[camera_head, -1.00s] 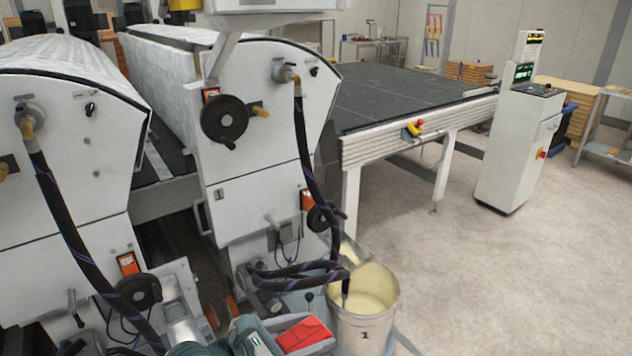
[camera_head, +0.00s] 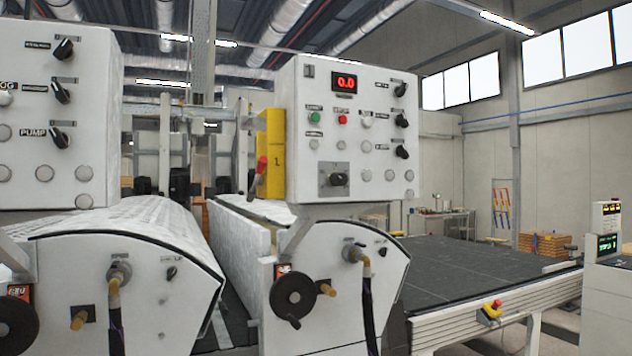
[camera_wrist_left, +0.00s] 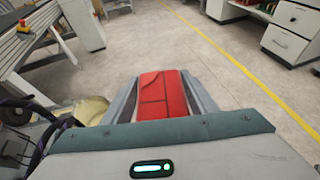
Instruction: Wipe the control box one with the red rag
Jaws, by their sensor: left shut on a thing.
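A white control box (camera_head: 350,140) with a red "0.0" display, black knobs and several buttons stands above a roller machine in the middle of the head view. A second white control box (camera_head: 85,110) is cut off at the left edge. My left gripper (camera_wrist_left: 161,78) is shut on the folded red rag (camera_wrist_left: 163,98) in the left wrist view, over the floor. The head view shows neither gripper; my right gripper is out of sight.
Below the boxes are curved roller housings (camera_head: 325,290) with handwheels and hoses. A dark conveyor table (camera_head: 470,270) with an emergency stop (camera_head: 491,310) extends right. A white console (camera_head: 607,275) stands at the right edge. In the wrist view, a bucket (camera_wrist_left: 90,110) is at the left.

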